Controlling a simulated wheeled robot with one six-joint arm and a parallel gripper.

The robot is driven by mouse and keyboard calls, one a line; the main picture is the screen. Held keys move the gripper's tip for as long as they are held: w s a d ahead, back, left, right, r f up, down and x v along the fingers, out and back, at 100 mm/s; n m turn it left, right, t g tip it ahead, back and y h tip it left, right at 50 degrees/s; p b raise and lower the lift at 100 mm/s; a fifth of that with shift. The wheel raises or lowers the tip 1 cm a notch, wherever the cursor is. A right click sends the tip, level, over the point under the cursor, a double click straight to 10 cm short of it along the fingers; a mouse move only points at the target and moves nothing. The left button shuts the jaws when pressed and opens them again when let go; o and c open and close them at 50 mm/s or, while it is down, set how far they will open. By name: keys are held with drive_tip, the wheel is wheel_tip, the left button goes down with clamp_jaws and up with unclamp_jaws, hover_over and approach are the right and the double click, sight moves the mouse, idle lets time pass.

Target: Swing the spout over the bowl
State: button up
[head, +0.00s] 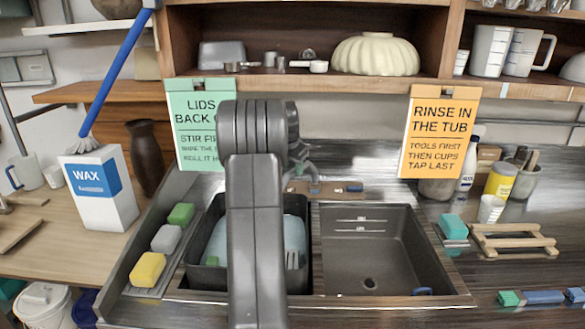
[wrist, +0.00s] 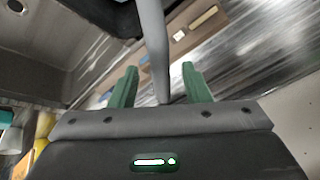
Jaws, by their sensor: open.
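The grey spout (head: 312,172) shows only in part in the head view, behind my arm at the back of the sink. In the wrist view the spout (wrist: 152,45) comes down as a grey rod between the green fingers of my gripper (wrist: 160,72). The fingers are open, one on each side of it, with gaps visible. The left sink bowl (head: 192,268) holds a pale blue-grey item (head: 294,240), partly hidden by my arm.
A tap base strip (head: 325,188) runs behind the bowls. Yellow (head: 148,269), grey and green sponges line the left ledge. A wax box (head: 100,187) stands at left. A wooden rack (head: 512,243) lies at right. Two signs hang above.

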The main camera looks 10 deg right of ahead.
drive_tip(key=shift+x, duration=1.05)
clamp_jaws()
drive_tip(key=shift+d, duration=0.1)
